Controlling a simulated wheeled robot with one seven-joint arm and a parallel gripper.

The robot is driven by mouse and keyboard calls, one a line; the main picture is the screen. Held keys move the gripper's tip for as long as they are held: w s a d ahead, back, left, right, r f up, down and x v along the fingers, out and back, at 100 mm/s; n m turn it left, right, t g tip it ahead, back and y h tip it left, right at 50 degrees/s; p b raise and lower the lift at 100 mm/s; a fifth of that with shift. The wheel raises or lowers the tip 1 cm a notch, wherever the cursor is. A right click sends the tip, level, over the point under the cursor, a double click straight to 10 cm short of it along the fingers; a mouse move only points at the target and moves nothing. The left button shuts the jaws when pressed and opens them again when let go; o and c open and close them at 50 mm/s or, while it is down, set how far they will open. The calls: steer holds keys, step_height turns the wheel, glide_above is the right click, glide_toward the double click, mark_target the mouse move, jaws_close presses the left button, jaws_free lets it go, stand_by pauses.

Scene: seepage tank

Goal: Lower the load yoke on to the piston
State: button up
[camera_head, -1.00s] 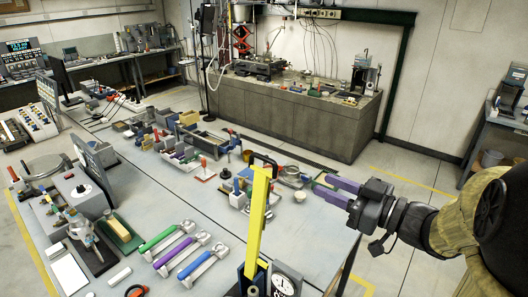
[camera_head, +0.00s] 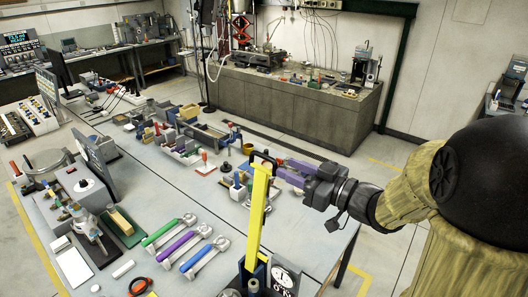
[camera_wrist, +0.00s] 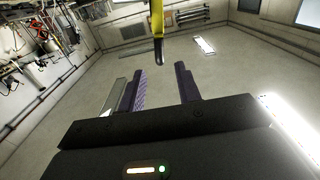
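A tall yellow bar (camera_head: 257,215), which looks like the load yoke, stands nearly upright at the front edge of the table. A black looped handle (camera_head: 265,157) is at its top. Its foot is at a dark blue block beside a round dial gauge (camera_head: 284,277). I cannot make out the piston clearly. My gripper (camera_head: 282,168) has two purple fingers, open and empty, right of the bar's top. In the wrist view, the black handle end (camera_wrist: 158,50) hangs just beyond the gap between the fingertips (camera_wrist: 159,72), with no visible contact.
Green, purple and blue handled tools (camera_head: 183,242) lie left of the bar. Small fixtures and a red-handled item (camera_head: 205,164) stand behind it. A grey bench (camera_head: 300,110) runs along the back wall. Open floor (camera_head: 375,180) lies right of the table.

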mark_target(271, 160)
steer(key=p+x, duration=0.2)
steer(key=x, duration=0.6)
steer(key=shift+w+a, duration=0.25)
jaws_close()
